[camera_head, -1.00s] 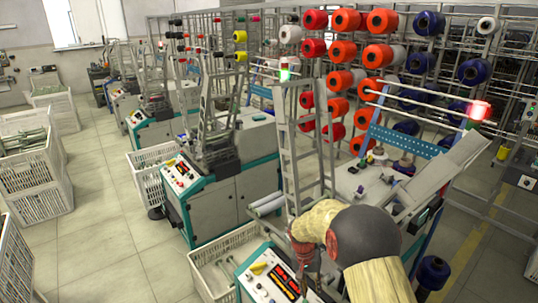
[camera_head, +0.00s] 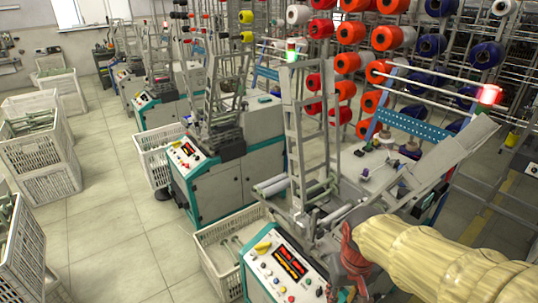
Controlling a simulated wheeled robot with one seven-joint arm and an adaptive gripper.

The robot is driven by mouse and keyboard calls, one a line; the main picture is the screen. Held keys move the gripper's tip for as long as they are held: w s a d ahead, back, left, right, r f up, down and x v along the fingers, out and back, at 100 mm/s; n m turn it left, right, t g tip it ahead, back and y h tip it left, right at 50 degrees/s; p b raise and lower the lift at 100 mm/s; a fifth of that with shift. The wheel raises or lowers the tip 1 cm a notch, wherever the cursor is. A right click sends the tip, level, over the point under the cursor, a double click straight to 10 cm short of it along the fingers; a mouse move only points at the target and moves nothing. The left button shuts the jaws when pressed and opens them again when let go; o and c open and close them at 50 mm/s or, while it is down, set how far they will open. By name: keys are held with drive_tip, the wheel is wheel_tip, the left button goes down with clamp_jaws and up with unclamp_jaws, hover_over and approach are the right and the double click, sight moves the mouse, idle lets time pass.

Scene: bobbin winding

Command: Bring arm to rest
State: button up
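My arm, in a pale yellow ribbed cover (camera_head: 430,255), reaches in from the lower right of the head view. My gripper (camera_head: 352,280), dark with a red part, is at its end, low in the picture. It is beside the right edge of the nearest winding machine's control panel (camera_head: 285,272). Its fingertips are small and partly cut off by the bottom edge, so I cannot tell whether it is open or shut. I see nothing clearly held in it.
The nearest machine's metal frame (camera_head: 297,150) rises behind my gripper, with a slanted grey panel (camera_head: 445,160) to its right. A white crate (camera_head: 215,262) stands left of the control panel. More crates (camera_head: 38,165) line the left side. The tiled aisle (camera_head: 110,220) between is clear.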

drive_tip(key=s+d+r+t, duration=0.1)
drive_tip(key=s+r+t, duration=0.3)
drive_tip(key=s+r, duration=0.4)
drive_tip(key=shift+s+d+r+m+t, duration=0.2)
drive_tip(key=shift+r+m+t, duration=0.1)
drive_tip(key=shift+r, duration=1.05)
